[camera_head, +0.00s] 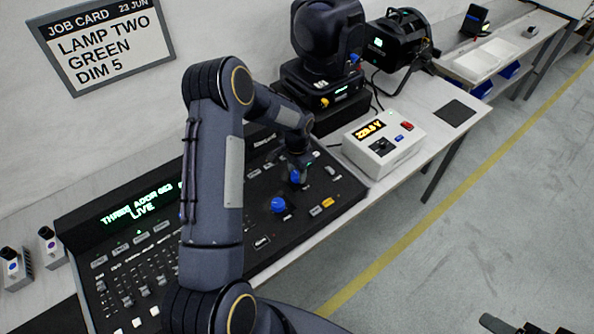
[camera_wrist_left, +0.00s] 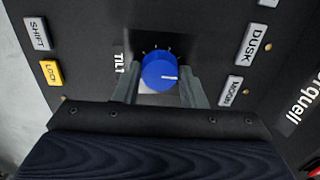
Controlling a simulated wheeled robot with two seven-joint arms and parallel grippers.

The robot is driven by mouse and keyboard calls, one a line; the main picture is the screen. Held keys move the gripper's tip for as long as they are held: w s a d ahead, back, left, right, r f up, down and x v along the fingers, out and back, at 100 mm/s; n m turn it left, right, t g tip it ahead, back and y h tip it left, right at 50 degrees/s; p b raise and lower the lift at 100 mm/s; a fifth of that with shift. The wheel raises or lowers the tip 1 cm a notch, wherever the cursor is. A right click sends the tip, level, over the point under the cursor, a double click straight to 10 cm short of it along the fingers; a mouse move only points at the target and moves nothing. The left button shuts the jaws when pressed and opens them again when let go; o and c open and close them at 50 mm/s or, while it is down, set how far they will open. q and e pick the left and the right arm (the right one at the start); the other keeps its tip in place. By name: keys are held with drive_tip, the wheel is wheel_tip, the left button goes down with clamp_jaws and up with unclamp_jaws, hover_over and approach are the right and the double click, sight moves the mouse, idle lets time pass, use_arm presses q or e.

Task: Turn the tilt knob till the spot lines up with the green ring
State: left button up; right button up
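The blue tilt knob (camera_wrist_left: 158,72) stands on the black console (camera_head: 262,238), beside its TILT label, in the left wrist view. Its white pointer line points right there. My left gripper (camera_wrist_left: 159,82) has its two fingers apart, one on each side of the knob; I cannot tell whether they touch it. In the head view my left gripper (camera_head: 299,172) is low over the console and mostly hides this knob. A second blue knob (camera_head: 278,205) stands nearer the front. Dark parts at the lower right edge look like my right gripper (camera_head: 520,327), cut off. No spot or green ring shows.
A white meter box (camera_head: 383,145) reading about 229 V stands right of the console. A moving-head lamp (camera_head: 326,45) and a par can (camera_head: 399,42) stand behind. The console display (camera_head: 140,205) shows THREE and LIVE. A job card (camera_head: 105,45) hangs on the wall.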

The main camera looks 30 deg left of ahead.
use_arm(q)
drive_tip(key=c, duration=0.4)
drive_tip(key=shift+f+n+b, duration=0.15)
drive_tip(key=shift+n+b, duration=0.75)
drive_tip(key=shift+b, duration=0.25)
drive_tip(key=n+b, duration=0.2)
drive_tip(key=shift+n, duration=0.3)
drive_tip(key=n+b, duration=0.2)
drive_tip(key=n, duration=0.1)
drive_tip(key=shift+n, duration=0.3)
drive_tip(key=shift+r+n+b, duration=0.2)
drive_tip(key=shift+n+b, duration=0.45)
drive_tip(key=shift+n, duration=0.75)
drive_tip(key=o, duration=1)
